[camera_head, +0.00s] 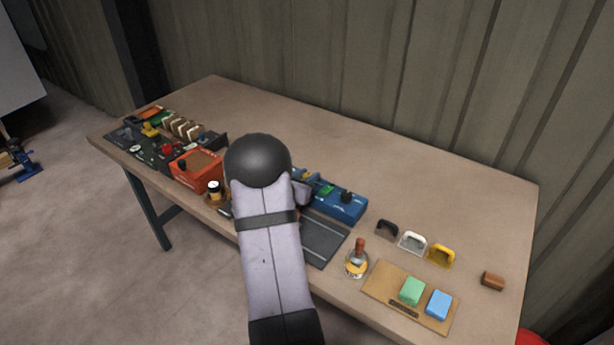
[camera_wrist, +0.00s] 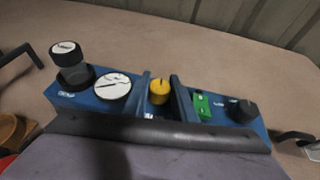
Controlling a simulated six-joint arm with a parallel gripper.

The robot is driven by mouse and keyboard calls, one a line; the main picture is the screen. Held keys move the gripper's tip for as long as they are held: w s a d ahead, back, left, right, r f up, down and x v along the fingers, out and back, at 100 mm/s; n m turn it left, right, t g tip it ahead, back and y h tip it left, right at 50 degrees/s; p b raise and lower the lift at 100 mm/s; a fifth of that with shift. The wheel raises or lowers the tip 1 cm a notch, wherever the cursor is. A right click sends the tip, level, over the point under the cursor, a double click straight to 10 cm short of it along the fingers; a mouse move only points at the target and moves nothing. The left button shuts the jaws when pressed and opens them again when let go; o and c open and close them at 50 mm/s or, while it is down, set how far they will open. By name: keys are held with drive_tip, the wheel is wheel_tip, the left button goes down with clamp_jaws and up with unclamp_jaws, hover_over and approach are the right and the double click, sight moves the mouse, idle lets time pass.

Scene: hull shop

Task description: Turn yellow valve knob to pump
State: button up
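The yellow valve knob (camera_wrist: 159,91) sits near the middle of a blue unit (camera_wrist: 222,114) in the wrist view, with a thin dark mark at its top edge. The lettering on the unit is too small to read, and the palm hides the unit's near edge. In the head view the blue unit (camera_head: 340,207) shows beside my arm, which hides its left part.
On the unit are a white dial (camera_wrist: 113,86), a black-capped cylinder (camera_wrist: 70,62), a green part (camera_wrist: 202,105) and a black knob (camera_wrist: 242,111). An orange box (camera_head: 196,172) stands left of my arm. Handles and a board (camera_head: 378,284) lie right. The table's back is clear.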

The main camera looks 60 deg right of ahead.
drive_tip(key=shift+m+g, duration=0.8)
drive_tip(key=shift+g, duration=0.1)
drive_tip(key=shift+c, duration=0.3)
drive_tip(key=o, duration=1)
drive_tip(key=shift+o, duration=0.2)
drive_tip(key=shift+a, duration=0.1)
drive_tip(key=shift+b+v, duration=0.6)
drive_tip(key=shift+v, duration=3)
